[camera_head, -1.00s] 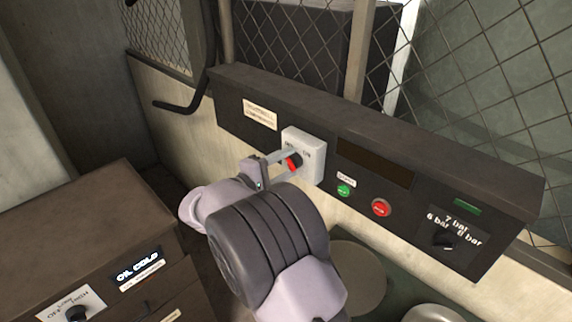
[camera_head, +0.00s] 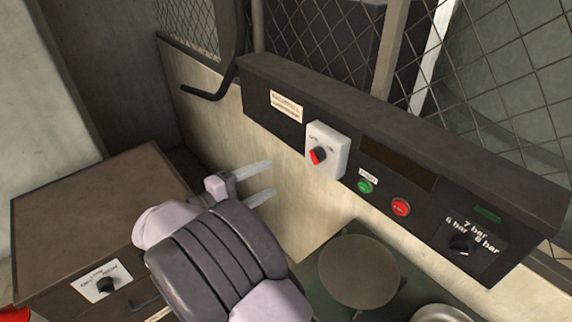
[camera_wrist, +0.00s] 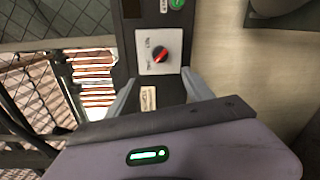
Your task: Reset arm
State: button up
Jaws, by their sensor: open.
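My gripper (camera_head: 262,183) is open and empty, with its two pale fingers apart. It is to the left of and below the white switch box with a red knob (camera_head: 318,156) on the dark control panel (camera_head: 292,128), and apart from it. In the wrist view, the fingers (camera_wrist: 160,92) point toward the panel, and the red knob (camera_wrist: 161,55) shows beyond them on its white plate. My arm covers part of the lower middle of the head view.
The panel carries a green button (camera_head: 365,186), a red button (camera_head: 400,207) and a pressure dial (camera_head: 461,244). A brown cabinet (camera_head: 95,215) stands at left. A round plate (camera_head: 358,272) lies below the panel. A black bent bar (camera_head: 208,94) sticks out at upper left.

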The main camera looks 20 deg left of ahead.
jog(key=shift+v, duration=1.1)
